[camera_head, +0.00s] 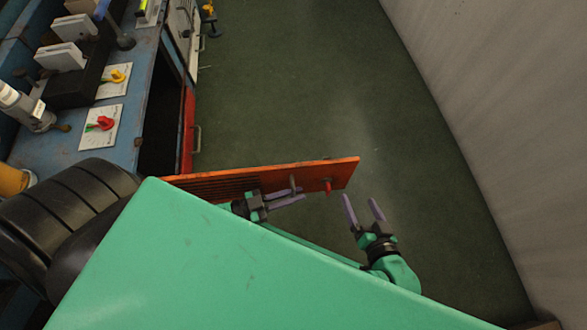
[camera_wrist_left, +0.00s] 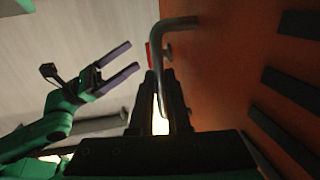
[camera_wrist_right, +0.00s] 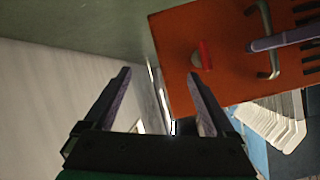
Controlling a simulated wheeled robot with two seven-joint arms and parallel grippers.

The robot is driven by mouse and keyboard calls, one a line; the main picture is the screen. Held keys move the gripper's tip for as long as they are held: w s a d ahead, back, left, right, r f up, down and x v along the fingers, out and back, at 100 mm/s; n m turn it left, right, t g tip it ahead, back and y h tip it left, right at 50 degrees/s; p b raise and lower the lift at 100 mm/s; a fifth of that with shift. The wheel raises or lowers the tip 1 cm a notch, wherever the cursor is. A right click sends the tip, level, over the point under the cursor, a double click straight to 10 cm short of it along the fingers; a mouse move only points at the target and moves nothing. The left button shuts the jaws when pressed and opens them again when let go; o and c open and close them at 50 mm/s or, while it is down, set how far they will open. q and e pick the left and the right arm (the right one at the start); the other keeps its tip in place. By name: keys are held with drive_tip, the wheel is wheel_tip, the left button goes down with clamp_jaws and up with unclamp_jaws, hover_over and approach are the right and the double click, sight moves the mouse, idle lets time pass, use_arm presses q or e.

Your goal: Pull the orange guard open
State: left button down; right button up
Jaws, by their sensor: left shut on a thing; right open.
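The orange guard (camera_head: 345,172) is a flat slotted panel standing out from the blue bench over the green floor; my green body hides its lower left part. It fills the right of the left wrist view (camera_wrist_left: 225,65) and also shows in the right wrist view (camera_wrist_right: 180,40). A bent metal handle (camera_wrist_right: 264,40) and a red latch (camera_wrist_right: 204,55) are on its face. My left gripper (camera_head: 302,194) is shut on the handle, with its fingers around the bar in the left wrist view (camera_wrist_left: 160,100). My right gripper (camera_head: 361,203) is open and empty, right of the guard.
The blue bench (camera_head: 146,65) at the left has a dark opening below it and carries cards with red and yellow parts. A pale wall (camera_head: 500,110) runs along the right. Green floor (camera_head: 290,90) lies clear beyond the guard.

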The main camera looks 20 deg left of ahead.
use_arm(q)
drive_tip(key=shift+s+d, duration=0.2)
drive_tip(key=shift+s, duration=0.2)
use_arm(e)
drive_tip(key=shift+s+d, duration=0.15)
drive_tip(key=shift+s, duration=0.15)
use_arm(q)
drive_tip(key=c, duration=0.9)
unclamp_jaws()
use_arm(e)
drive_tip(key=shift+r, duration=0.1)
use_arm(q)
drive_tip(key=p+v, duration=0.1)
drive_tip(key=v, duration=1.3)
drive_tip(key=shift+s+a, duration=0.1)
drive_tip(key=shift+a, duration=0.2)
use_arm(e)
drive_tip(key=shift+w+d+r+g, duration=0.1)
drive_tip(key=shift+d+r+g, duration=0.4)
drive_tip(key=shift+g, duration=0.1)
drive_tip(key=shift+a, duration=0.1)
